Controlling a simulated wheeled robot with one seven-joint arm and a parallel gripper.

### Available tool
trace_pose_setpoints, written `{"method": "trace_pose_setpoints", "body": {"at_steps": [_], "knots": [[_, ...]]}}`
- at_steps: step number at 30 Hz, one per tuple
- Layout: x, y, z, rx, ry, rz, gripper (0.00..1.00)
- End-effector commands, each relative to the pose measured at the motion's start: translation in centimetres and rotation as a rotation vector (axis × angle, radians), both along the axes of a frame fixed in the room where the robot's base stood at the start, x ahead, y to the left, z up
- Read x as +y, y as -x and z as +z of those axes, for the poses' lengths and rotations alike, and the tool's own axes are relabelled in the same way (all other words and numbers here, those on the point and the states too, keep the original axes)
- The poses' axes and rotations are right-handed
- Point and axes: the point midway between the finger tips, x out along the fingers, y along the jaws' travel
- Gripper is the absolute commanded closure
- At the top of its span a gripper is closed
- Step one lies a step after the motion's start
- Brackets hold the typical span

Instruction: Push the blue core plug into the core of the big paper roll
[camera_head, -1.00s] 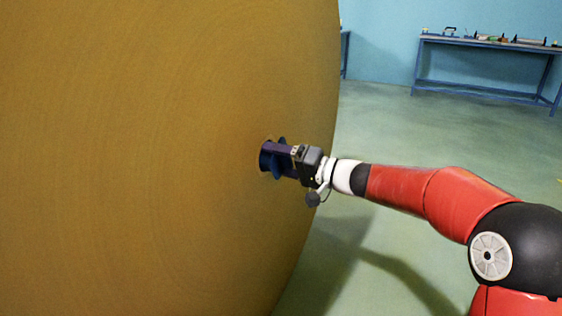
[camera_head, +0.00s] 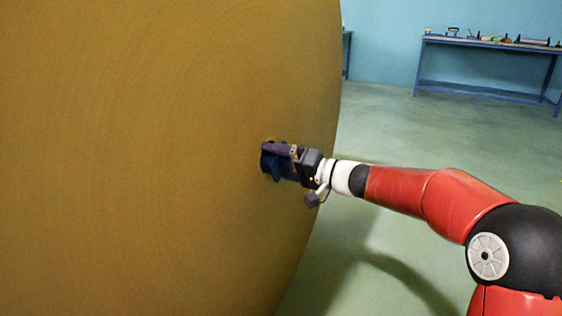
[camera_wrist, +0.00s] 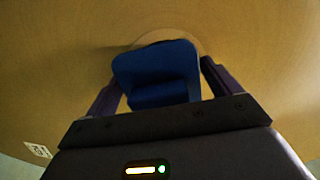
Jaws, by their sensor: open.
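The big paper roll (camera_head: 150,160) fills the left half of the head view, its brown flat end facing my arm. The blue core plug (camera_head: 273,167) is at the core in the roll's face; in the wrist view the plug (camera_wrist: 158,75) covers most of the pale core ring (camera_wrist: 170,38). Part of the plug stands out from the face; how deep it sits is hidden. My gripper (camera_head: 272,158) is open at the plug. In the wrist view its purple fingers (camera_wrist: 162,72) stand on either side of the plug; contact is hard to tell.
A blue workbench (camera_head: 490,42) with small tools stands against the far wall at the right. Part of another bench (camera_head: 347,50) shows behind the roll's edge. The green floor (camera_head: 420,130) between is clear. A small white label (camera_wrist: 38,150) shows at lower left in the wrist view.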

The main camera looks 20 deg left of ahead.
Motion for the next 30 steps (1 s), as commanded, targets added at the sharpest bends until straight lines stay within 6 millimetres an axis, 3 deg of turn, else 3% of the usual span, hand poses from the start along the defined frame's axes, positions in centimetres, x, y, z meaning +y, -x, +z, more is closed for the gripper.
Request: {"method": "trace_pose_setpoints", "body": {"at_steps": [1,14,17,27,30], "knots": [[0.9,0.5,1.3,-0.001,-0.02,0.008,0.0],[0.4,0.6,1.4,-0.002,-0.02,0.008,0.0],[-0.7,0.7,1.4,-0.004,-0.019,0.009,0.0],[-7.2,0.9,1.1,-0.001,-0.012,0.003,0.0],[-7.2,1.0,1.5,0.002,-0.012,0.007,0.0]]}}
